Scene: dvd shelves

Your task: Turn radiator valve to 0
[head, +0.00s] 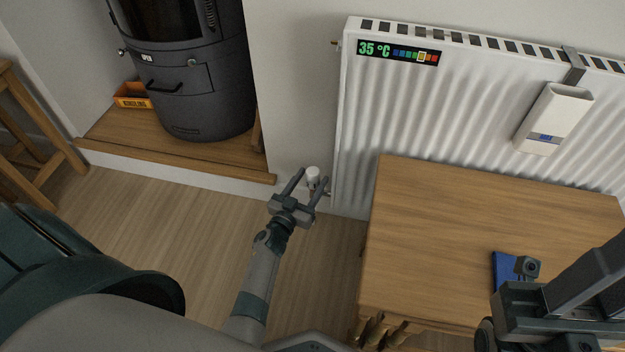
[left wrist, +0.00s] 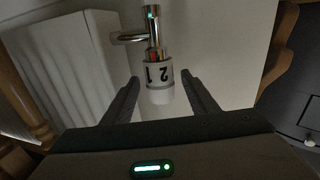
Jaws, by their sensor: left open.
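The radiator valve (head: 313,175) has a white head and sits low at the radiator's left end. In the left wrist view its white head (left wrist: 160,82) shows the numerals 1 and 2 upside down, below a shiny metal pipe fitting. My left gripper (head: 312,178) is open, with one finger on each side of the valve head. In the left wrist view the fingers (left wrist: 159,85) flank the head with gaps on both sides. My right gripper (head: 560,305) is at the lower right, partly out of frame; its fingertips are not visible.
The white radiator (head: 440,115) carries a temperature strip (head: 398,52) reading 35 °C and a hanging white holder (head: 553,118). A wooden table (head: 450,230) stands in front of it with a blue item (head: 505,270). A dark stove (head: 190,75) and a kindling box (head: 132,96) are at left.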

